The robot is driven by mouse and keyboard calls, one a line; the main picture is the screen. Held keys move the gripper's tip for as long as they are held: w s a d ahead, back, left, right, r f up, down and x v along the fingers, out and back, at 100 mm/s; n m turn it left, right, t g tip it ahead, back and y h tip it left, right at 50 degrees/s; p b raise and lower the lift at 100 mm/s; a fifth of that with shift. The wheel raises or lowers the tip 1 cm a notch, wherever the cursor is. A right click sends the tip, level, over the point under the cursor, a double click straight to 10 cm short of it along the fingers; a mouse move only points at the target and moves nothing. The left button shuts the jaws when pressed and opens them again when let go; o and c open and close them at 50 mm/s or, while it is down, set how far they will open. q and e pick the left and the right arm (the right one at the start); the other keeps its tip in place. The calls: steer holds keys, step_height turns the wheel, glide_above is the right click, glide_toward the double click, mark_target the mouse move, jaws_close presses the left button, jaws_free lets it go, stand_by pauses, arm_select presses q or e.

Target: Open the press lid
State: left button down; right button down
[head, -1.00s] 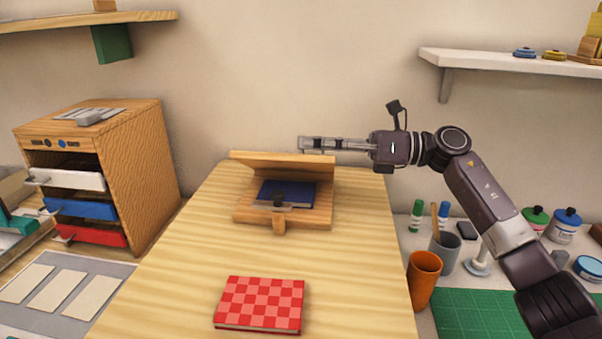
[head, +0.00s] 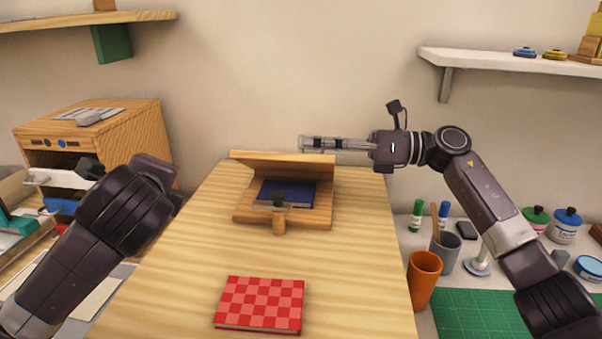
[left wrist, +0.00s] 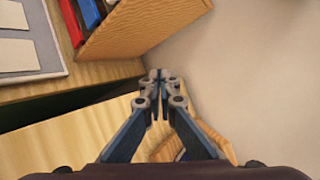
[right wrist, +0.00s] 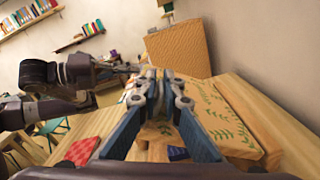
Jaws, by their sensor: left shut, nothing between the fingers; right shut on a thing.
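The wooden press (head: 320,217) stands at the back of the table. In the right wrist view the lid's leaf-patterned face (right wrist: 240,115) is right of my fingers.
A red checkered book (head: 260,304) lies at the table's front. A wooden drawer cabinet (head: 125,130) stands left, partly behind my left arm. An orange cup (head: 424,278) stands right of the table. The wooden tabletop (head: 360,270) is clear between press and book.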

arm_select(q)
steer(key=s+d+r+m+t+h, duration=0.1)
steer(key=s+d+r+m+h, duration=0.15)
steer(key=d+m, duration=0.7)
arm_select(e)
steer(key=shift+w, duration=0.15)
arm_select(q)
steer(key=m+h, duration=0.4)
steer(key=m, duration=0.3)
glide_toward(288, 156)
steer(key=s+d+f, duration=0.1)
steer(key=s+f, duration=0.2)
steer(key=f, duration=0.2)
arm_select(e)
steer(key=shift+d, duration=0.1)
arm_select(q)
steer(key=shift+m+g, duration=0.25)
steer(key=shift+g, duration=0.05)
steer(key=x, duration=0.9)
steer(key=shift+w+d+f, duration=0.15)
steer(key=shift+d+f, duration=0.25)
steer(key=shift+f, duration=0.15)
steer(key=shift+w+d+r, duration=0.2)
steer(key=shift+w+r, duration=0.55)
steer(key=shift+r, duration=0.25)
steer(key=shift+w+d+r, duration=0.1)
steer(key=shift+w+r, duration=0.35)
steer(key=shift+r, duration=0.2)
